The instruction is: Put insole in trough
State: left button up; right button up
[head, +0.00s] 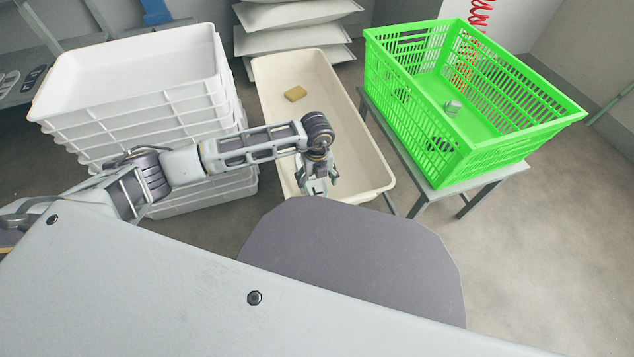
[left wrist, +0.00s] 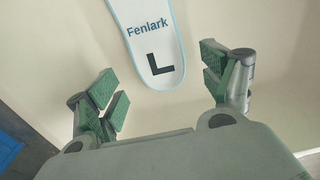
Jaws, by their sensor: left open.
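The insole (left wrist: 150,45) is white with a pale blue edge, the word "Fenlark" and a black L. In the left wrist view its rounded end lies on a cream surface that looks like the trough floor. The cream trough (head: 378,168) stands mid-scene in the head view. My left gripper (head: 320,188) is over the trough's near end. In the left wrist view its green-padded fingers (left wrist: 165,85) are spread wide, with nothing between the pads, and the insole's end shows just beyond them. The insole cannot be made out in the head view. My right gripper is not in view.
A yellow sponge-like block (head: 295,93) lies in the trough's far part. White stacked crates (head: 140,115) stand left of it. A bright green crate (head: 470,165), with small grey items inside, sits on a stand at right. White sacks (head: 295,42) are piled behind.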

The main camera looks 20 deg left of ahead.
pick_arm(q)
notch_tip(320, 180, up, 9)
jog(key=p, duration=0.3)
jog(key=shift+f+p, duration=0.15)
jog(key=shift+p, duration=0.15)
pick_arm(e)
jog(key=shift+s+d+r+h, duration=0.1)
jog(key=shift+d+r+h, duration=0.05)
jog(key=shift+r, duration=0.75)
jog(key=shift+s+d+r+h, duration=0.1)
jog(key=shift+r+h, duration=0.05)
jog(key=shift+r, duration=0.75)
